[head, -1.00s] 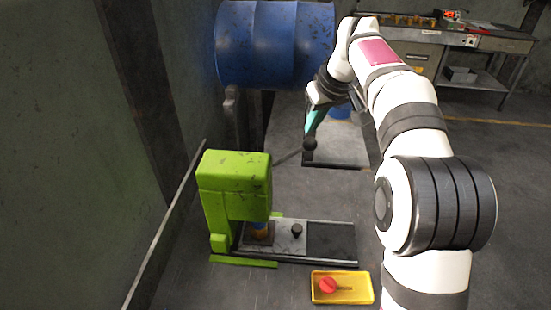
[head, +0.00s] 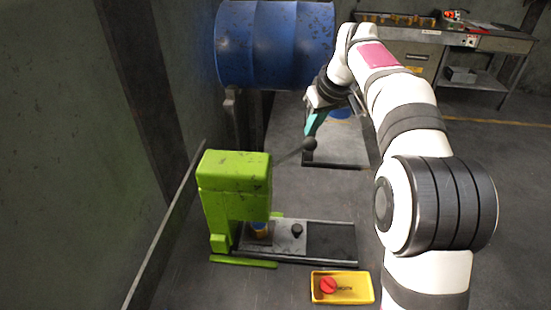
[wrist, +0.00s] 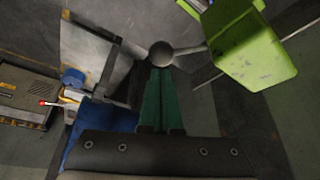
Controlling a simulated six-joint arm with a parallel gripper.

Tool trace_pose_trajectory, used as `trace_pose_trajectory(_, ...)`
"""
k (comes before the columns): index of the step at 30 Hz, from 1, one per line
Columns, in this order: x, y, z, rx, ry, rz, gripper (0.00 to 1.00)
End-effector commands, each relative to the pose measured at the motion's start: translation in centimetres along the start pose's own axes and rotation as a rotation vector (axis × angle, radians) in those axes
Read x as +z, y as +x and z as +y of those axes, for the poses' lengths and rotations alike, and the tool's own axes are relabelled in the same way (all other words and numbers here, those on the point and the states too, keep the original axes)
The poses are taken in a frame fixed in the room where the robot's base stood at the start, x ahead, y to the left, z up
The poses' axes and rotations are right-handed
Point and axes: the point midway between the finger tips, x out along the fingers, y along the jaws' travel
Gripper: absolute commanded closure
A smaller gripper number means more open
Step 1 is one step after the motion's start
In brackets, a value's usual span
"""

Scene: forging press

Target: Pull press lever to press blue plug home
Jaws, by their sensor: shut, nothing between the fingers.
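The green press (head: 234,178) stands at centre left in the head view. Its grey lever (head: 289,154) sticks out to the right and ends in a dark ball knob (head: 310,144). The knob also shows in the wrist view (wrist: 161,54), just past my fingertips. The blue plug (head: 259,225) is tiny under the press head, at an orange-yellow block (head: 259,234); how deep it sits I cannot tell. My gripper (head: 311,130), with teal fingers, is shut and empty. Its tips are at the upper side of the knob; whether they touch it I cannot tell.
A yellow tray (head: 362,297) with a red round part (head: 328,286) lies in front of the press. A blue drum (head: 275,45) is behind. A dark peg (head: 297,230) stands on the press base (head: 281,250). A workbench (head: 440,38) is at back right.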

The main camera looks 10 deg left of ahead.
Motion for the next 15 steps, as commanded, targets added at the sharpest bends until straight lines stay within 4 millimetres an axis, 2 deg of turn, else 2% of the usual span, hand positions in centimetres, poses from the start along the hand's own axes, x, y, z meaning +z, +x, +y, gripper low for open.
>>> trace_pose_trajectory(15, 1.1, 1.5, 0.5, 0.0, 0.0, -0.001, 1.0)
